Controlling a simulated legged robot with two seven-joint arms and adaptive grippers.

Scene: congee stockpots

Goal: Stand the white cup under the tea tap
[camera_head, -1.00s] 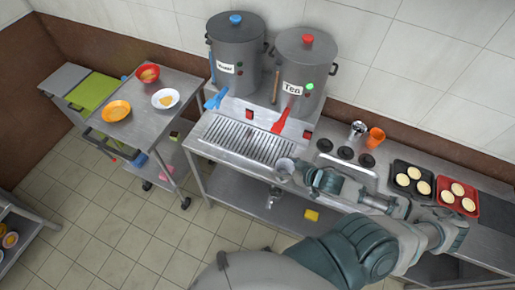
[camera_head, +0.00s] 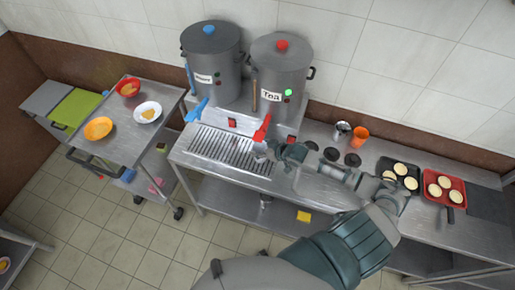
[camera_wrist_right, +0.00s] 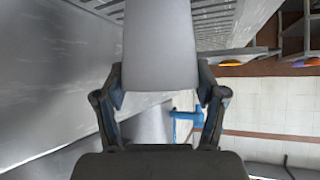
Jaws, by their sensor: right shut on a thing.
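My right gripper (camera_head: 270,149) is shut on the white cup, which fills the upper middle of the right wrist view (camera_wrist_right: 160,45) between the two fingers (camera_wrist_right: 160,92). In the head view the cup is small and mostly hidden by the gripper, at the right end of the drip grate. The red tea tap (camera_head: 262,128) sticks out from the pot labelled Tea (camera_head: 281,78), just above and beside the gripper. I cannot tell whether the cup is directly below the spout. My left gripper is not in view.
The slatted drip grate (camera_head: 225,150) lies below both taps. The other pot (camera_head: 212,62) has a blue tap (camera_head: 196,110). A metal cup (camera_head: 342,131) and an orange cup (camera_head: 360,136) stand right. A black tray (camera_head: 384,162) and a red tray (camera_head: 457,193) hold pale round items.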

